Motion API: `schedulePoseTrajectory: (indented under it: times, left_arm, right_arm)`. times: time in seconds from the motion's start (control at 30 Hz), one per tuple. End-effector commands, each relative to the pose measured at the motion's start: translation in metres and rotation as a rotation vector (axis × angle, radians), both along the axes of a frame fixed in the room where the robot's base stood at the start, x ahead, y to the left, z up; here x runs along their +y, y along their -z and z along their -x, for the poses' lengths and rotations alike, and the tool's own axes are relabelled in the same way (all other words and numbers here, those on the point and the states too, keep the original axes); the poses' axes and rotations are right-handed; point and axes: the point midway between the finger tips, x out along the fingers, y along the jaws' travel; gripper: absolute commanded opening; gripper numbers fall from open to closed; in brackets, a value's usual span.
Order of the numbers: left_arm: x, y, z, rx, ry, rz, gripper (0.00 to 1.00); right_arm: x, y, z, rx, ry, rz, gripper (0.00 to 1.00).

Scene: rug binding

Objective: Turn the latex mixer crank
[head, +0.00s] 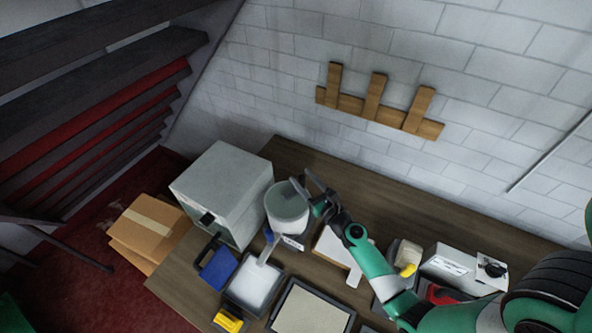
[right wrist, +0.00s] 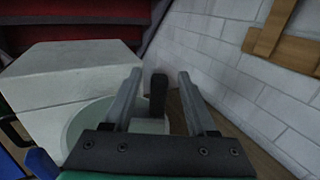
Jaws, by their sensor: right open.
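The latex mixer (head: 287,212) is a pale grey-green round tub on the wooden bench, beside a large grey box. It also shows in the right wrist view (right wrist: 80,128), partly hidden behind my gripper. My right gripper (head: 308,187) is over the right rim of the mixer in the head view. In the right wrist view my right gripper (right wrist: 158,78) is open, with a dark upright crank handle (right wrist: 158,95) seen between its two fingers. I cannot tell whether either finger touches the handle. My left gripper is not in view.
The grey box (head: 222,190) stands close left of the mixer. A white tray with a brush (head: 254,286), a blue item (head: 218,268) and a framed beige pad (head: 312,312) lie in front. A wooden wall rack (head: 378,105) hangs behind. Bare bench (head: 420,205) lies at back right.

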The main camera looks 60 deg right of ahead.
Motion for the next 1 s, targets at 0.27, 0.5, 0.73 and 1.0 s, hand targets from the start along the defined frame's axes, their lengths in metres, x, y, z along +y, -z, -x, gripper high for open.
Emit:
schedulePoseTrajectory:
  times: [0.27, 0.5, 0.73, 1.0]
  left_arm:
    - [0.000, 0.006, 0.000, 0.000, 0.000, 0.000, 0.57]
    - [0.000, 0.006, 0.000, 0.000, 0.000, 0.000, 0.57]
    - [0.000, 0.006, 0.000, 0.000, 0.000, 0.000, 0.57]
    - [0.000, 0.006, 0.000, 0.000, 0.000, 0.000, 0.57]
  right_arm:
    - [-0.019, 0.001, -0.034, 0.000, 0.000, 0.000, 0.57]
    - [-0.021, 0.000, -0.036, 0.000, 0.000, 0.001, 0.57]
    - [-0.020, 0.000, -0.036, 0.000, 0.000, 0.001, 0.23]
    - [-0.020, 0.000, -0.036, 0.000, 0.000, 0.001, 0.00]
